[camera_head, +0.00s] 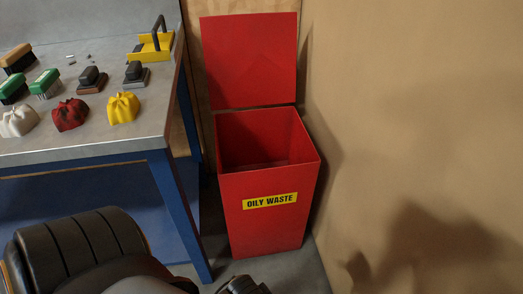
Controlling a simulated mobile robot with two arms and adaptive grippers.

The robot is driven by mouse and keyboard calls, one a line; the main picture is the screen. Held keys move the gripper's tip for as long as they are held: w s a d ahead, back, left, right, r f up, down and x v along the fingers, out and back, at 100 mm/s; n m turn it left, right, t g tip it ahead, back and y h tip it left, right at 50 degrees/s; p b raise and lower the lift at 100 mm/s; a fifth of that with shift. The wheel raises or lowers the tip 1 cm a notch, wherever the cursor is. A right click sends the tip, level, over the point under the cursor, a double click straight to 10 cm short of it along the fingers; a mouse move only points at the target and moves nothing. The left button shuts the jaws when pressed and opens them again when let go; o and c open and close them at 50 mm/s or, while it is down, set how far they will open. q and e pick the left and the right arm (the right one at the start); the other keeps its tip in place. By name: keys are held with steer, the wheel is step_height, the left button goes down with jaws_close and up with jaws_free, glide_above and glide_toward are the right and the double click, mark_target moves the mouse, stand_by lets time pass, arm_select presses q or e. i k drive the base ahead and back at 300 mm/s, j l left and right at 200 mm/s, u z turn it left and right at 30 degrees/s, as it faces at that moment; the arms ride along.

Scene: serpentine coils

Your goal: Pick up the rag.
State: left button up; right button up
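Three crumpled cloth rags lie in a row near the front edge of the workbench (60,147): a white rag (18,121) at the left, a dark red rag (70,115) in the middle and a yellow rag (123,108) at the right. Nothing touches them. My dark arm parts fill the lower left, below the bench. A small dark piece at the bottom edge, probably part of my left gripper (245,286), is cut off, so its fingers cannot be judged. My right gripper is not in view.
A red oily-waste bin (265,215) stands right of the bench, its lid (250,60) up. Several brushes (45,82) and a yellow tray with a dark handle (150,48) are on the bench behind the rags. A tan wall (420,110) closes the right.

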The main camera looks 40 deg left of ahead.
mark_target(70, 115)
steer(key=u, duration=2.5)
